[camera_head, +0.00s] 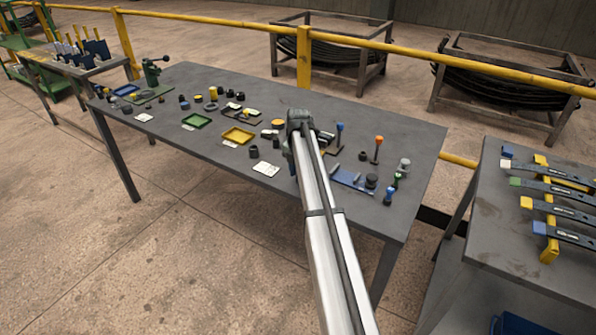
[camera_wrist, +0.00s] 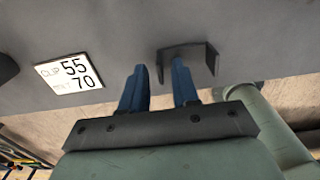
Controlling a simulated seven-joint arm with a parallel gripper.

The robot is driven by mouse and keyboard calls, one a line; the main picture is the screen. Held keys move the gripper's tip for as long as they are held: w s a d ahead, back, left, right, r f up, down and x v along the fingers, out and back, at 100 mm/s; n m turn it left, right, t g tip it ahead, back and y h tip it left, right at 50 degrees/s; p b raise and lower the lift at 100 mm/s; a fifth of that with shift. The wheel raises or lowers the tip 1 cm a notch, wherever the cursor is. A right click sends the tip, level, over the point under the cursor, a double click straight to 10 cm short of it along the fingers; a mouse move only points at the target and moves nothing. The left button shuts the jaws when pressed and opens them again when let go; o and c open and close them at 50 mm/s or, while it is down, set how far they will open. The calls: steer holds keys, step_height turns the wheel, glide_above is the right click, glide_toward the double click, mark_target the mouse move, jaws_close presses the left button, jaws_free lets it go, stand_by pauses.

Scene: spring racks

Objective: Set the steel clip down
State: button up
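The steel clip (camera_wrist: 199,50) shows in the wrist view as a dark U-shaped bracket on the grey table top, near its edge. My gripper (camera_wrist: 159,68) has two blue fingers that stand apart. The right fingertip overlaps the clip's opening in the picture; the left fingertip is apart from it, left of its left leg. The clip is not pinched between the fingers; whether the right finger touches it I cannot tell. In the head view my arm hides the clip and most of the gripper.
A white card (camera_wrist: 68,74) reading "CLIP 55" and "70" lies left of the fingers. The grey table (camera_head: 215,155) also bears a yellow tray (camera_head: 238,136), a green tray (camera_head: 196,121), a blue plate (camera_head: 352,181) and several small parts. A second table (camera_head: 490,235) stands at right.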

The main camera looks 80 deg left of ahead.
steer(key=shift+r, duration=0.1)
step_height(320, 180, up, 12)
stand_by(0.6)
stand_by(0.4)
